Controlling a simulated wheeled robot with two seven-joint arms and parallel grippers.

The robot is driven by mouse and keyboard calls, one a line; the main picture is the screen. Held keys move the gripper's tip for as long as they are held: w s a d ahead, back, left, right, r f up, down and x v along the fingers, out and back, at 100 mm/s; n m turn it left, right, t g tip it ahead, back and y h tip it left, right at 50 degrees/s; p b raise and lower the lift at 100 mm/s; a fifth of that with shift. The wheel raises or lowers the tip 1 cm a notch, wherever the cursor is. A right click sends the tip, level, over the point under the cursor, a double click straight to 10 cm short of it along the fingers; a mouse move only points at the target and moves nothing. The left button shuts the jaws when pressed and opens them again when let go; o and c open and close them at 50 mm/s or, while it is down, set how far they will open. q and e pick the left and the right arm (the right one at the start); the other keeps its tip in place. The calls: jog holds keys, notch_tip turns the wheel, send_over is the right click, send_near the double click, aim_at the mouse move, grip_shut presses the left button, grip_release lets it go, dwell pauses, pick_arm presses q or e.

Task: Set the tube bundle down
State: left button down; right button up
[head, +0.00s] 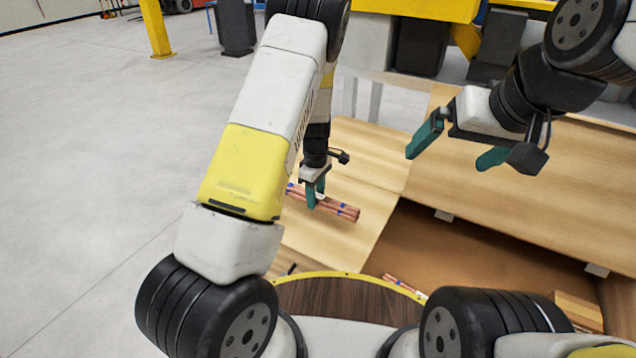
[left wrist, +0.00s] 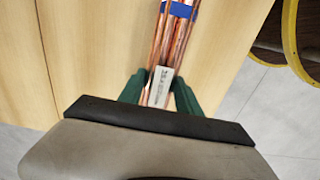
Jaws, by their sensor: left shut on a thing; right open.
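The tube bundle (head: 340,208) is several copper tubes bound with blue bands. It is at the middle of the head view, over the light wooden surface (head: 365,160). My left gripper (head: 315,200) is shut around the bundle, its green fingers on either side. In the left wrist view the bundle (left wrist: 174,40) runs up from between the fingers, with a blue band and a pale label showing. I cannot tell whether the bundle touches the wood. My right gripper (head: 455,150) is open and empty, above the wooden surface at the right.
A deep wooden box (head: 470,255) lies open to the right. More copper tubes (head: 402,286) show at its near edge. A round dark wood top with a yellow rim (head: 345,277) is in front of me. Yellow machinery (head: 420,8) stands behind. Grey floor is free at left.

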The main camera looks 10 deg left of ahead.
pick_arm(q)
jog(key=shift+w+a, duration=0.65)
jog(key=shift+a, duration=0.05)
jog(key=shift+w+a+f, duration=0.1)
jog(key=shift+a+f, duration=0.05)
jog(key=shift+f, duration=1.65)
jog(key=c, duration=0.8)
grip_release()
jog(key=shift+f, duration=0.15)
jog(key=shift+c, duration=0.2)
